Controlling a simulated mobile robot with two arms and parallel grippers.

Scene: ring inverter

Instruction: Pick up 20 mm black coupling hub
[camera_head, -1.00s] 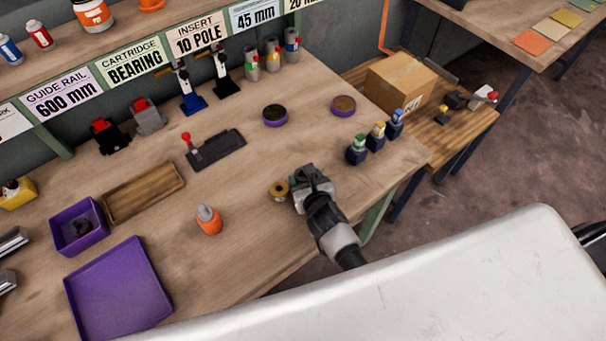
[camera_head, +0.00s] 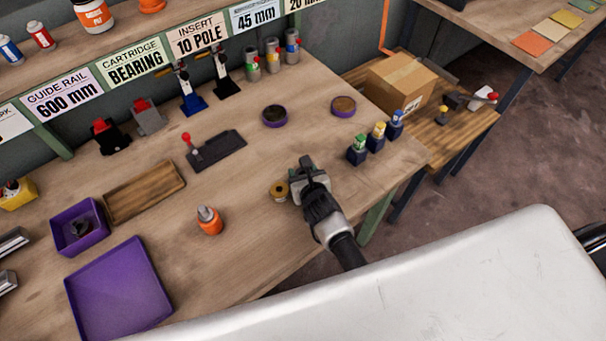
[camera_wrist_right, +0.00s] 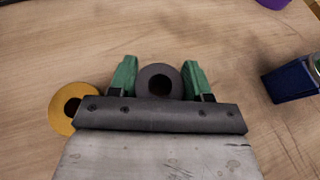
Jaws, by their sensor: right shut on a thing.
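The black coupling hub (camera_wrist_right: 160,82) is a dark round piece with a centre hole, seen in the right wrist view between two green fingertips. My right gripper (camera_wrist_right: 160,80) is shut on it. In the head view the right gripper (camera_head: 306,172) is over the right part of the workbench, and the hub cannot be made out there. Whether the hub touches the bench is hard to tell. A brass-coloured ring (camera_wrist_right: 70,108) lies just left of the gripper; it also shows in the head view (camera_head: 279,191). My left gripper is not in view.
Small dark-blue blocks with coloured tops (camera_head: 376,137) stand right of the gripper. Two round purple-rimmed dishes (camera_head: 275,116) lie behind it. An orange bottle (camera_head: 209,221), a wooden tray (camera_head: 145,192) and a purple tray (camera_head: 118,290) are to the left.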

